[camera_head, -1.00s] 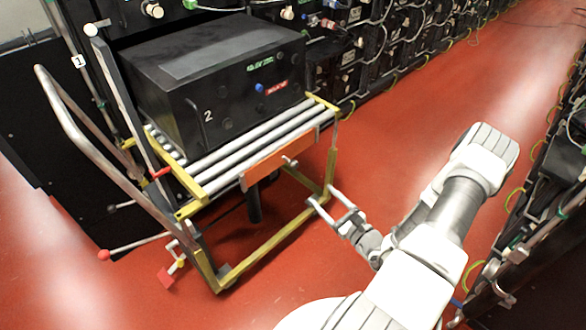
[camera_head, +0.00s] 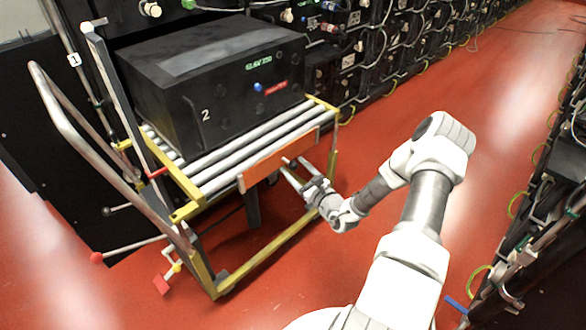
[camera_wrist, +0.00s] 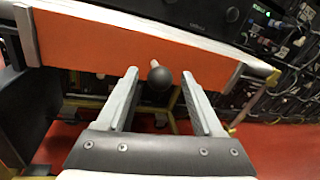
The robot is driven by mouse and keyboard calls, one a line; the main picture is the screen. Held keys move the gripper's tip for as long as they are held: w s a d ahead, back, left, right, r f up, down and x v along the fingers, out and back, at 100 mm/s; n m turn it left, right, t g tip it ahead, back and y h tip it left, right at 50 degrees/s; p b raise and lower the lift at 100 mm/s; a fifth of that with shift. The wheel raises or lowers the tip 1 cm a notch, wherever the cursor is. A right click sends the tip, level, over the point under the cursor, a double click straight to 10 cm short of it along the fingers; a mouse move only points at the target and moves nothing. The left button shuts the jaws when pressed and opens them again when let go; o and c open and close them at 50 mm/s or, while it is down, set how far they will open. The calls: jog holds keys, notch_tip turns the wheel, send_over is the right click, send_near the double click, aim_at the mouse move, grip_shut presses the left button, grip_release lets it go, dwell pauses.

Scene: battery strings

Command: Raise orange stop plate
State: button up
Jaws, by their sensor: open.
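The orange stop plate (camera_head: 275,162) runs along the near edge of the roller cart's top (camera_head: 187,211), below the roller surface's front end. It also fills the upper part of the wrist view (camera_wrist: 130,45). A dark round knob (camera_wrist: 160,77) on a short pale stem stands out from the plate's lower middle. My gripper (camera_head: 292,170) is open in front of the plate. In the wrist view its two fingers (camera_wrist: 158,95) lie on either side of the knob, with gaps between. I cannot tell whether the fingers touch the plate.
A large black battery block (camera_head: 205,90) marked 2 sits on the cart's rollers (camera_head: 245,165). A bent push handle (camera_head: 85,150) and a red-tipped lever (camera_head: 130,248) are at the cart's left. Battery racks (camera_head: 400,40) line the back and right. Red floor (camera_head: 500,120) is clear between.

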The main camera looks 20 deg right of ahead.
jog(key=shift+w+a, duration=0.1)
jog(key=shift+w, duration=0.75)
grip_shut()
jog(key=shift+s, duration=0.1)
dwell(0.7)
